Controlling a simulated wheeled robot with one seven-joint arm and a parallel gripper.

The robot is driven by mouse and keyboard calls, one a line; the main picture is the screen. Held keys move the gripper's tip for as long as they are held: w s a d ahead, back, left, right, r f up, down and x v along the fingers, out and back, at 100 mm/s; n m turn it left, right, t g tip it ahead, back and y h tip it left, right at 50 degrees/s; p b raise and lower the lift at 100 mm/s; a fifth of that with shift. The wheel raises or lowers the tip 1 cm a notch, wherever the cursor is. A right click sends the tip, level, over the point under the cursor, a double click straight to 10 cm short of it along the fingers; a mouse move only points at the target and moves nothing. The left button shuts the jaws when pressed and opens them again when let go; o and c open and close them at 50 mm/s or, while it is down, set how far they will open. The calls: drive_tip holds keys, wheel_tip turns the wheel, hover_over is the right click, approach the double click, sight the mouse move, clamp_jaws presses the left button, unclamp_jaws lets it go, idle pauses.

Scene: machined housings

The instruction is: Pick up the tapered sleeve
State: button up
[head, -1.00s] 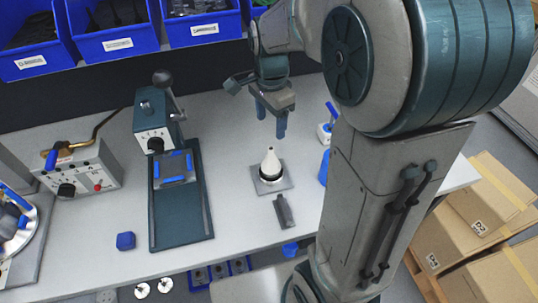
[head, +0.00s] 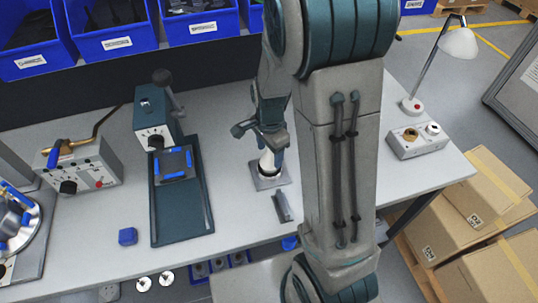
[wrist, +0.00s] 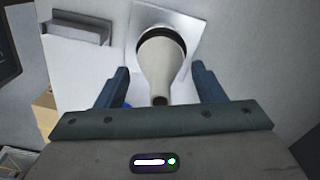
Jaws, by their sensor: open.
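The tapered sleeve (wrist: 162,60) is a cream-white cone with a dark ring at its wide base. It stands upright on a square plate on the bench; in the head view its upper part is partly hidden by my gripper, and the sleeve (head: 268,163) shows just below the fingers. My gripper (wrist: 158,85) is open. In the wrist view one blue finger is on each side of the sleeve's narrow end, with gaps on both sides. In the head view my gripper (head: 271,150) is over the sleeve.
A grey block (head: 282,207) lies in front of the square plate (head: 262,182). A green press fixture (head: 181,200) stands to the left, with a blue cube (head: 128,236) beside it. Blue bins (head: 110,38) line the back. The bench between fixture and plate is clear.

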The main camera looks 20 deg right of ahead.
drive_tip(key=c, duration=1.1)
drive_tip(key=shift+o, duration=0.2)
